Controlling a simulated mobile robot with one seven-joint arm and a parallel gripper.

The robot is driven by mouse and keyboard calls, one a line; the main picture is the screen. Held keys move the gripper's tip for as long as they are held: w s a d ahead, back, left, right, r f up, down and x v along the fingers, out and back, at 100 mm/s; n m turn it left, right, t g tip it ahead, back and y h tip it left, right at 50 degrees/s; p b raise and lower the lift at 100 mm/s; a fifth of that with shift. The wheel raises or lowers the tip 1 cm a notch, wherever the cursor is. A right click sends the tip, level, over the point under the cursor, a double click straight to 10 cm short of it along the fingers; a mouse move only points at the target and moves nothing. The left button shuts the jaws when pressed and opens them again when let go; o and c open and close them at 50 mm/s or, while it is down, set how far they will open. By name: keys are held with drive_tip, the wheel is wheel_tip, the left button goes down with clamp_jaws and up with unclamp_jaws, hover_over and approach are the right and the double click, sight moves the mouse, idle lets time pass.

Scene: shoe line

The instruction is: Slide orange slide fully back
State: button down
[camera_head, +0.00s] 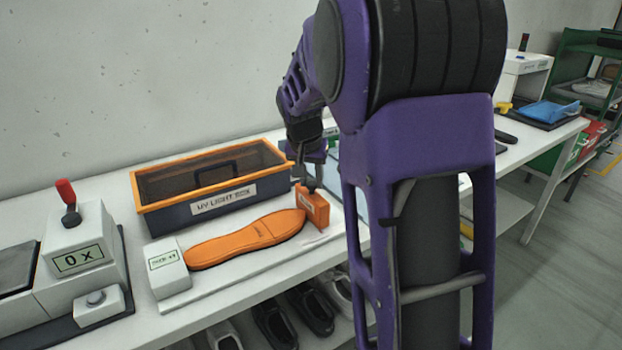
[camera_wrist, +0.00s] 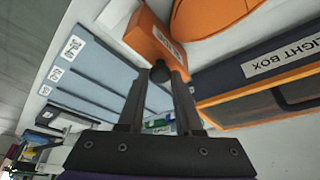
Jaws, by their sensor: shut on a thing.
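The orange slide (camera_head: 313,206) is a small upright orange block on a white board on the bench. It stands at the right end of an orange shoe sole (camera_head: 245,240), and I cannot tell whether they touch. In the wrist view the slide (camera_wrist: 150,36) has a pale label, and a dark round knob (camera_wrist: 160,73) sticks out from it. My gripper (camera_head: 311,182) reaches down from behind the slide. In the wrist view my gripper (camera_wrist: 162,80) has its two fingers shut on the knob. My arm hides part of the bench right of the slide.
The UV light box (camera_head: 215,188) stands close behind the sole and slide. A white labelled block (camera_head: 167,270) sits at the sole's left end. A counter box with a red-handled lever (camera_head: 75,240) is at far left. Blue labelled panels (camera_wrist: 90,75) lie beside the slide.

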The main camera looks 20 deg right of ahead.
drive_tip(key=shift+w+d+p, duration=0.25)
drive_tip(key=shift+d+p, duration=0.05)
drive_tip(key=shift+d, duration=0.95)
drive_tip(key=shift+w+d+p, duration=0.2)
drive_tip(key=shift+d+p, duration=0.1)
drive_tip(key=shift+d, duration=0.95)
drive_tip(key=c, duration=0.6)
unclamp_jaws()
drive_tip(key=shift+d, duration=0.1)
drive_tip(key=p+v, duration=0.2)
drive_tip(key=v, duration=1.5)
drive_tip(key=shift+s+a+r, duration=0.15)
drive_tip(key=shift+a, duration=0.05)
